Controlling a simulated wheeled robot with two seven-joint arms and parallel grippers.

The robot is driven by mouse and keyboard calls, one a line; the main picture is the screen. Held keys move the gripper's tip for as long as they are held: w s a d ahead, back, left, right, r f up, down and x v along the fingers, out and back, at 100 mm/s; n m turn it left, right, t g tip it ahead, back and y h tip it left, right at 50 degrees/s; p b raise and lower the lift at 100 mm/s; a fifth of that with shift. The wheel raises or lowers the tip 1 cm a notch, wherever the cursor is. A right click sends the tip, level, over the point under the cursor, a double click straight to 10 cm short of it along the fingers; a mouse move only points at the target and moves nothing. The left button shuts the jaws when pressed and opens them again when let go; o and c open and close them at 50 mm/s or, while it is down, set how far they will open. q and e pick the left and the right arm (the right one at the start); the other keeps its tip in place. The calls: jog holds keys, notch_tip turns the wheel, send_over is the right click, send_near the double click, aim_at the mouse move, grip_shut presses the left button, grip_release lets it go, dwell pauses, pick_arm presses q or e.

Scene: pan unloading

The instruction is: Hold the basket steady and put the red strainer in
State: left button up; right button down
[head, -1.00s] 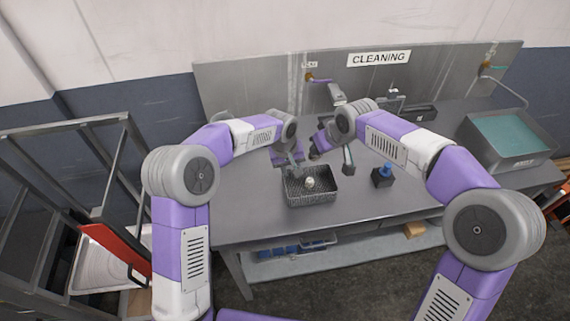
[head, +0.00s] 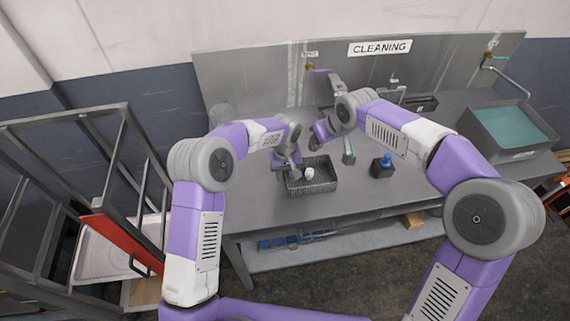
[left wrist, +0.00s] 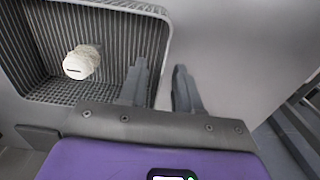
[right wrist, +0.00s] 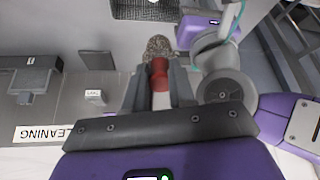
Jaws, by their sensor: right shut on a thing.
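The dark wire basket (head: 325,186) stands on the near part of the table; it also shows in the left wrist view (left wrist: 40,84). A small whitish rounded object lies inside it. My left gripper (head: 293,170) is at the basket's left side. In the left wrist view its fingers (left wrist: 163,88) are apart, one on the inner side of the basket wall and one outside. My right gripper (right wrist: 160,92) is shut on the red handle of the strainer (right wrist: 159,48), whose mesh bowl points away from the gripper. In the head view the strainer cannot be made out.
A basin (head: 512,130) sits at the table's right end. A metal rack (head: 70,190) stands left. The table front is clear.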

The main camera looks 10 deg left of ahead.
pick_arm(q)
jog(key=shift+f, duration=1.1)
grip_shut()
pick_arm(e)
jog(key=w+f+n+g+y, duration=0.1)
jog(key=n, duration=0.1)
jog(key=w+f+n, duration=0.2)
jog(key=n, duration=0.1)
jog(key=shift+a+f+g+y, duration=0.1)
jog(key=shift+a+g+y, duration=0.1)
jog(key=shift+g+y, duration=0.2)
jog(key=shift+w+a+f+n+g+y, duration=0.1)
jog(key=shift+w+f+n+g, duration=0.15)
jog(key=shift+f+n, duration=0.6)
jog(key=shift+w+d+f+n+g+y, duration=0.15)
jog(key=shift+f+n+g, duration=0.3)
jog(key=shift+f, duration=0.85)
jog(key=shift+w+a+f+n+g+y, duration=0.15)
jog(key=shift+w+f+n+g, duration=0.1)
jog(key=shift+f+n, duration=0.65)
